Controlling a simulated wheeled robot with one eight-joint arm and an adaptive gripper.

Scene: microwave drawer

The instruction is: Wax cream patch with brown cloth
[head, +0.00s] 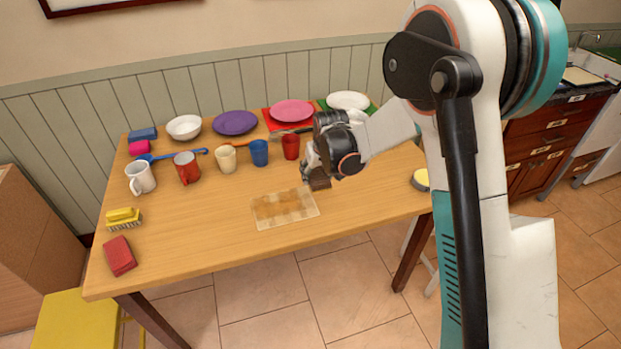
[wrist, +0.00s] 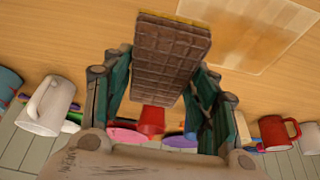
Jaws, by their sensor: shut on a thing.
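The cream patch (head: 285,207) is a pale rectangle with uneven tan blotches on the wooden table, near its front edge. It also shows in the wrist view (wrist: 250,32) at the upper right. My gripper (head: 312,172) is just beyond the patch's far right corner. It is shut on the brown cloth (wrist: 168,62), which looks like a thick brown block with a grid pattern and a thin yellow edge. In the head view the brown cloth (head: 319,181) shows below the fingers, beside the patch. I cannot tell whether it touches the table.
Several mugs and cups stand behind the patch, including a red cup (head: 291,147) and a blue cup (head: 259,153). Plates line the back. A yellow brush (head: 124,219) and a red sponge (head: 119,256) lie at the left. The table left of the patch is clear.

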